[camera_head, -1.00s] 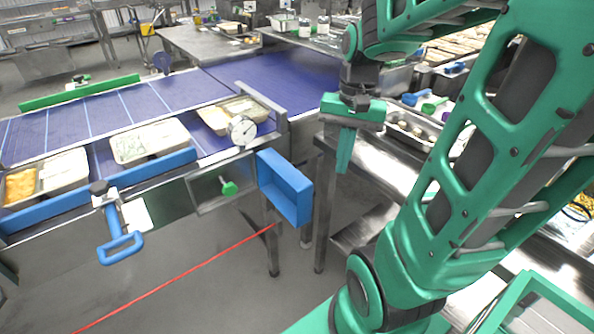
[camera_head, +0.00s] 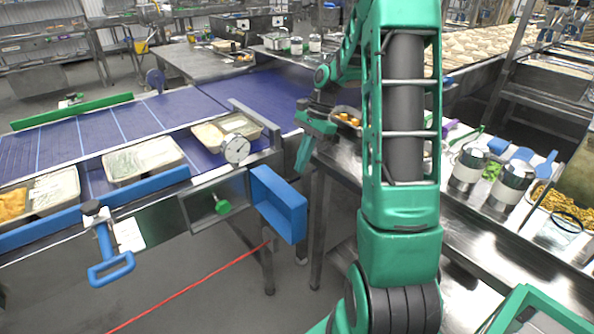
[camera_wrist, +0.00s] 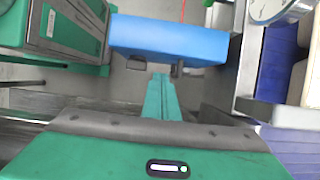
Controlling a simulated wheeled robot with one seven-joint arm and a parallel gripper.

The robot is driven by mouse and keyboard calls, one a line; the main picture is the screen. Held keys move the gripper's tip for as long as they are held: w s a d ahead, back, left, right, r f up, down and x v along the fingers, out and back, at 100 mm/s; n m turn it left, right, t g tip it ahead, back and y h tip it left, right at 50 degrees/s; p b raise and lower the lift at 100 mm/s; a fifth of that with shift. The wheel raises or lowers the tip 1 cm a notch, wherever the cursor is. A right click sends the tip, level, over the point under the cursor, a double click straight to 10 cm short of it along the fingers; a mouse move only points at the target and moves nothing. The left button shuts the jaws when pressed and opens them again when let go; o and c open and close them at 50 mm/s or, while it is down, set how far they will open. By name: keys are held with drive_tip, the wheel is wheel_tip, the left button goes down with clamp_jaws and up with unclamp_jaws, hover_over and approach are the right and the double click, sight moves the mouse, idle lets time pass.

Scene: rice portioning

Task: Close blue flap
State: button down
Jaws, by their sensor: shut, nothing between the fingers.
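The blue flap (camera_head: 279,205) stands swung open at the right side of a box opening (camera_head: 200,204) on the conveyor's side. A green knob (camera_head: 222,205) shows inside the opening. My gripper (camera_head: 301,169) is shut and empty, pointing down just right of and above the flap. In the wrist view the blue flap (camera_wrist: 168,40) lies ahead of the shut fingers (camera_wrist: 160,82). A small gap seems to lie between the fingertips and the flap, but touching cannot be ruled out.
A dial gauge (camera_head: 236,149) stands above the opening. A blue lever handle (camera_head: 110,262) hangs to the left. The purple belt (camera_head: 77,136) carries several trays. A steel table (camera_head: 340,164) with cans stands close at the right.

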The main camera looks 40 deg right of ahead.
drive_tip(key=x, duration=0.8)
drive_tip(key=shift+f, duration=0.25)
drive_tip(key=shift+s, duration=0.15)
